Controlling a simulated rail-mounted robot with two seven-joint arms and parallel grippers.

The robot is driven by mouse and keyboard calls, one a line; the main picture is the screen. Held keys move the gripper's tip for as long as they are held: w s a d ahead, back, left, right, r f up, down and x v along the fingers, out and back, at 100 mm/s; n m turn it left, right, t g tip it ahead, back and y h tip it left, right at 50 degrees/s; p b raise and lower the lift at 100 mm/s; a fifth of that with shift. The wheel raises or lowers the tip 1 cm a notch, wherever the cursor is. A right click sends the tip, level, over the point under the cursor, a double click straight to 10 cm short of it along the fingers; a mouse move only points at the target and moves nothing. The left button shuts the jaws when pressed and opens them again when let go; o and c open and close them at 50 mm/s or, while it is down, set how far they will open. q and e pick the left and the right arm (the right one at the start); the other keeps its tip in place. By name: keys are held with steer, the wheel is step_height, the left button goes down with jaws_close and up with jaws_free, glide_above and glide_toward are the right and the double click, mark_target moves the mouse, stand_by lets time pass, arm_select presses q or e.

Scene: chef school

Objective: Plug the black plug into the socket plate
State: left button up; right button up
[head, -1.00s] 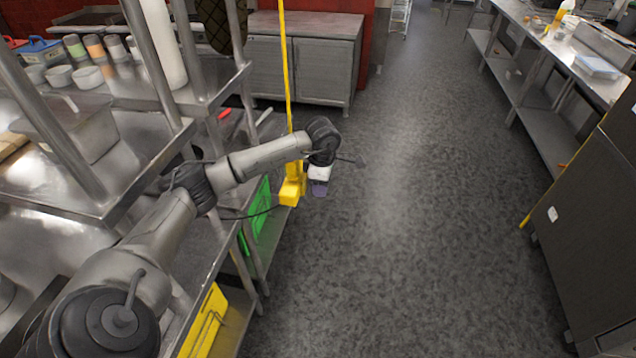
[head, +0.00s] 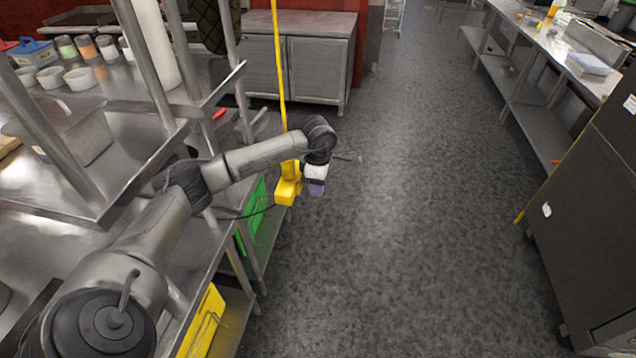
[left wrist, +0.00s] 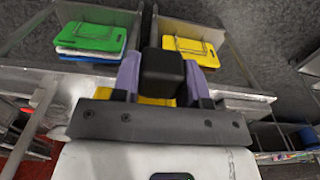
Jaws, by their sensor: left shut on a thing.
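My left gripper (head: 316,187) hangs over the aisle just right of the yellow block, with its purple fingers pointing down. In the left wrist view it is shut on the black plug (left wrist: 162,70), a dark block between the two purple fingers. The plug is hidden or too small to tell in the head view. A small white plate (head: 547,210) is on the dark cabinet at the right, far from my gripper. I cannot tell whether this is the socket plate. My right gripper is not in view.
Steel shelving (head: 225,222) with green boards (head: 257,212) and a yellow board (head: 207,318) stands at left. A steel counter (head: 560,62) lies right. The grey floor (head: 420,200) between is clear.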

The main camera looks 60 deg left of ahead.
arm_select(q)
steer(key=shift+s+a, duration=0.75)
stand_by(1.5)
steer(key=shift+w+d, duration=0.2)
stand_by(0.4)
steer(key=shift+w+d, duration=0.55)
steer(key=shift+w, duration=0.05)
steer(key=shift+s+a, duration=0.55)
steer(key=shift+s, duration=0.05)
stand_by(3.0)
steer(key=shift+w+d, duration=0.5)
steer(key=shift+w, duration=0.1)
stand_by(0.4)
